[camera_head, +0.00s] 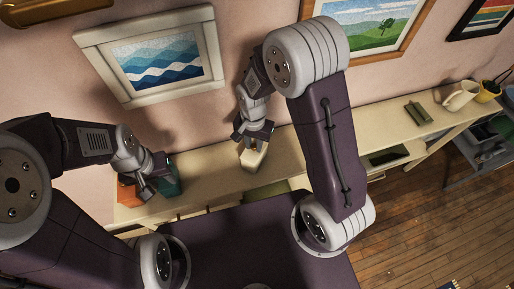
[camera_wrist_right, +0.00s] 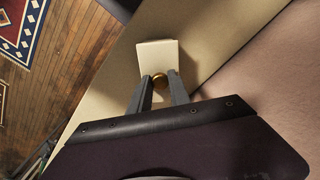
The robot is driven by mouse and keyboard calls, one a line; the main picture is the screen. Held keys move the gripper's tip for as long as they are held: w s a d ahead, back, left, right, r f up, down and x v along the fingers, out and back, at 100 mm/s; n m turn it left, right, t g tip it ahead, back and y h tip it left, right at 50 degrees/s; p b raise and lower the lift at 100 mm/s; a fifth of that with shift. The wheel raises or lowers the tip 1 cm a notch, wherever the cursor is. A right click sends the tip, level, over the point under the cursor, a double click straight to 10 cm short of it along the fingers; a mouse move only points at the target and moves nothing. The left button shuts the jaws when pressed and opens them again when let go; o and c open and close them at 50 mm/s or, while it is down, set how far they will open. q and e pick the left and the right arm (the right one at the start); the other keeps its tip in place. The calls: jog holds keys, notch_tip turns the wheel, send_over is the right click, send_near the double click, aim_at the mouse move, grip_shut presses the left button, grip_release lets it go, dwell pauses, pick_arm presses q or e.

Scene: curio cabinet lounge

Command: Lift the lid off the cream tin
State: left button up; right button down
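The cream tin (camera_head: 252,158) stands on the cream shelf top, under my right gripper (camera_head: 257,138). The seam between lid and tin cannot be made out. My left gripper (camera_head: 148,188) is low at the left, in front of a teal box (camera_head: 170,176); its fingers are too small to read.
An orange-brown object (camera_head: 128,194) sits left of the teal box on the shelf (camera_head: 205,160). Framed pictures hang on the wall behind. The shelf just right of the tin looks clear.

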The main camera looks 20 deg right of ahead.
aim_at(254, 146)
jog(key=shift+r+p, duration=0.7)
jog(key=shift+p, duration=0.1)
notch_tip(254, 146, up, 4)
jog(key=p, duration=0.3)
jog(key=shift+f, duration=0.3)
dwell(0.4)
